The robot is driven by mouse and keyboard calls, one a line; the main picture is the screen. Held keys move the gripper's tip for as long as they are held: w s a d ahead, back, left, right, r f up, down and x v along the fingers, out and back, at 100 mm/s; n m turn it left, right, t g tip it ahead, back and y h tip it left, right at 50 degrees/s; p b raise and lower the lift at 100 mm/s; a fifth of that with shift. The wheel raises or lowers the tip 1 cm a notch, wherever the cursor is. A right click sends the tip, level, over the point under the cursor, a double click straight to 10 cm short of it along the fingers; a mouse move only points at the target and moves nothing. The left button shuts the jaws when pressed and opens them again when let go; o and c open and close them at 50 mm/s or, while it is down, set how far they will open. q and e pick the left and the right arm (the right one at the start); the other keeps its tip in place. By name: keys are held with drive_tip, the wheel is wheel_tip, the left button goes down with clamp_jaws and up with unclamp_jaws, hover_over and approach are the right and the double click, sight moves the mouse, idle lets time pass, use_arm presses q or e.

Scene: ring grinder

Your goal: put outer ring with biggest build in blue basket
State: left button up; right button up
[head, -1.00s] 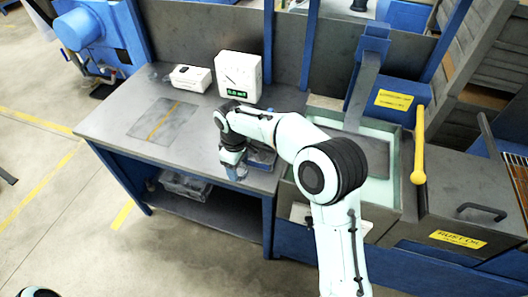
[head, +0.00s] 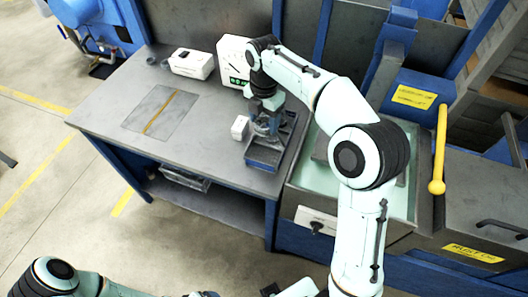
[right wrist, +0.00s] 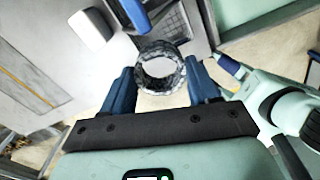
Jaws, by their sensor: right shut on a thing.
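My right gripper (head: 266,135) is low over the blue basket (head: 262,165) at the table's right end. In the right wrist view the gripper (right wrist: 160,85) is shut on a dark, round metal ring (right wrist: 142,78), held between its two blue fingers. The ring's open hole faces the camera. In the head view I cannot make out the ring behind the gripper. A blue edge and a grey patterned surface lie beyond the ring in the wrist view.
A small white box (head: 240,127) stands just left of the basket; it also shows in the wrist view (right wrist: 90,28). A water-filled tank is to the right.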

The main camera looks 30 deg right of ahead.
use_arm(q)
drive_tip(key=shift+s+f+b, duration=0.5)
drive_tip(key=shift+f, duration=0.25)
drive_tip(key=shift+s+f+b, duration=0.45)
drive_tip(key=shift+s+f, duration=0.05)
drive_tip(key=shift+f, duration=0.25)
use_arm(e)
drive_tip(key=shift+f, duration=7.4)
drive_tip(key=shift+f, duration=0.15)
drive_tip(key=o, duration=1.2)
drive_tip(key=shift+c, duration=0.2)
use_arm(q)
drive_tip(key=shift+f, duration=0.1)
drive_tip(key=shift+w+r+p, duration=0.35)
drive_tip(key=shift+r+p, duration=0.1)
drive_tip(key=shift+r, duration=0.15)
drive_tip(key=shift+w+r+p, duration=0.35)
drive_tip(key=shift+r+p, duration=0.1)
drive_tip(key=shift+r, duration=0.15)
use_arm(e)
wheel_tip(320, 180, up, 12)
